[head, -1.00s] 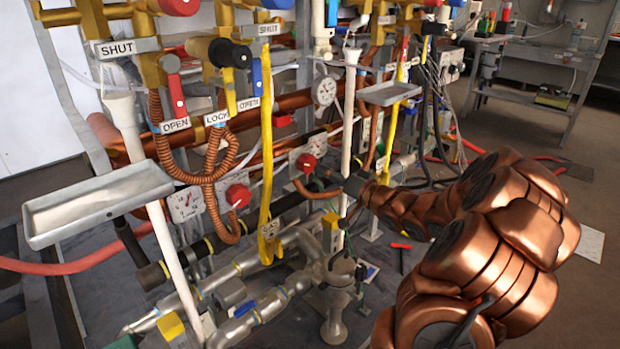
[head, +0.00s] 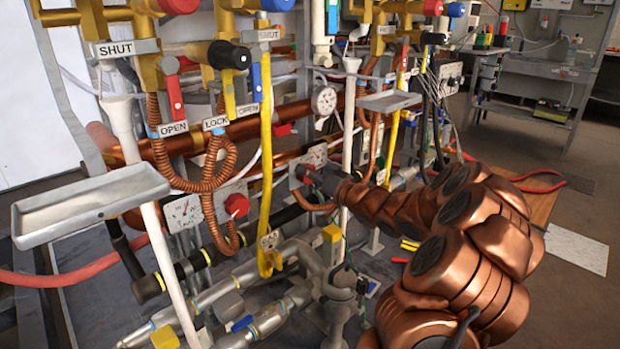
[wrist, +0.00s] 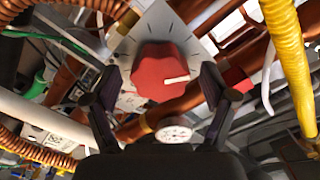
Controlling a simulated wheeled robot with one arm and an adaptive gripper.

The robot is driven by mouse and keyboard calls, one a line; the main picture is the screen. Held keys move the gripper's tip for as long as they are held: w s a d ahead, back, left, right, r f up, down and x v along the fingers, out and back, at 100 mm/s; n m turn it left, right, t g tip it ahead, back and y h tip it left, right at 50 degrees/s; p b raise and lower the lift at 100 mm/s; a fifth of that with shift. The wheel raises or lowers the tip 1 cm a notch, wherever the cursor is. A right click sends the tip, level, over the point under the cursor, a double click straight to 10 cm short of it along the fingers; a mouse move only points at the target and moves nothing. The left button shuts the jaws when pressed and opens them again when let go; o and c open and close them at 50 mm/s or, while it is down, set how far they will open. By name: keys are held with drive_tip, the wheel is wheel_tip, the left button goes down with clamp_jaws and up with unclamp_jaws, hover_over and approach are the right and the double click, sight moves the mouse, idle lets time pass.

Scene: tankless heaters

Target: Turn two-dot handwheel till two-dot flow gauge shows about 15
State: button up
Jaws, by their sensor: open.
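A red handwheel (wrist: 160,70) with a white pointer line sits on a light plate in the wrist view. My gripper (wrist: 160,78) is open, with one dark finger on each side of this handwheel; I cannot tell whether they touch it. In the head view my gripper (head: 307,174) covers that handwheel and part of its plate (head: 316,153). A small round white gauge (wrist: 175,133) shows below the handwheel in the wrist view; its reading is too small to tell. No dot marks are legible, so I cannot tell which handwheel is the two-dot one.
Another red handwheel (head: 236,205) stands beside a square-plated gauge (head: 183,213) to the left. Copper hoses and a grey tray (head: 90,200) crowd the left.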

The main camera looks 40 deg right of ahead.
drive_tip(key=shift+w, duration=0.1)
drive_tip(key=c, duration=1.2)
